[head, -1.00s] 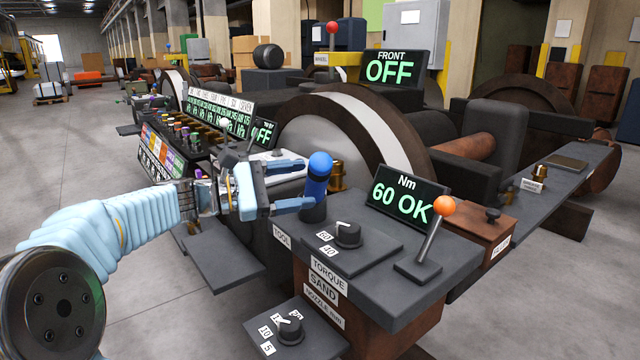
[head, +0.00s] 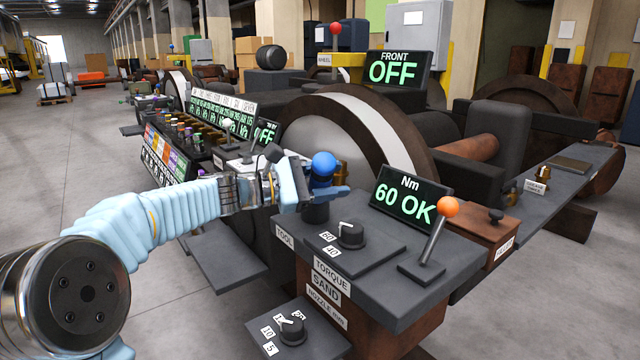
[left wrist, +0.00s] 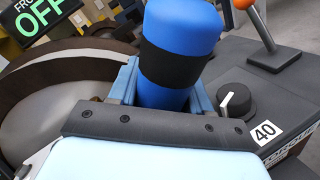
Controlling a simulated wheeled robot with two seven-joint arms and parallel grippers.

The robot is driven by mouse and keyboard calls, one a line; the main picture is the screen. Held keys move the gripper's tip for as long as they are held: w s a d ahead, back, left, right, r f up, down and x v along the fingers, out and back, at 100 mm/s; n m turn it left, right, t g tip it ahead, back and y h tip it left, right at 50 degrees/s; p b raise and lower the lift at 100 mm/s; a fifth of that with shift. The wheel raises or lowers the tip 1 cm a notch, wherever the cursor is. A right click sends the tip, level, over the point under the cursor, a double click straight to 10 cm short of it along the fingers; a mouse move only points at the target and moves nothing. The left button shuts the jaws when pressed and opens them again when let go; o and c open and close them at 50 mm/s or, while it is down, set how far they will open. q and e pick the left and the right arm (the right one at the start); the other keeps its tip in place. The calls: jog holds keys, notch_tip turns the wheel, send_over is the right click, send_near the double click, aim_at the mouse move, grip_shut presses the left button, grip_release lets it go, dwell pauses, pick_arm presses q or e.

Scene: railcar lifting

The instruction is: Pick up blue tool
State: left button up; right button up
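The blue tool (head: 322,165) stands upright at the rear of the dark console, by the TOOL label, its base at the holder. In the left wrist view the tool (left wrist: 180,35) is a blue cylinder with a black band, leaning in the picture. My left gripper (head: 325,183) is at the tool's body, below its rounded top. In the wrist view its light blue fingers (left wrist: 165,92) lie on both sides of the tool, close against it, and appear shut on it. The tool's lower end is hidden there. My right gripper is not in view.
The console (head: 440,262) carries a black knob (head: 351,234), a lever with an orange ball (head: 448,207) and a display (head: 410,198) reading "Nm 60 OK". A large wheel (head: 345,140) stands close behind the tool. A rack of coloured parts (head: 190,140) is to the left.

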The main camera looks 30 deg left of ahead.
pick_arm(q)
jog(key=shift+a, duration=0.1)
grip_shut()
jog(key=shift+r, duration=0.1)
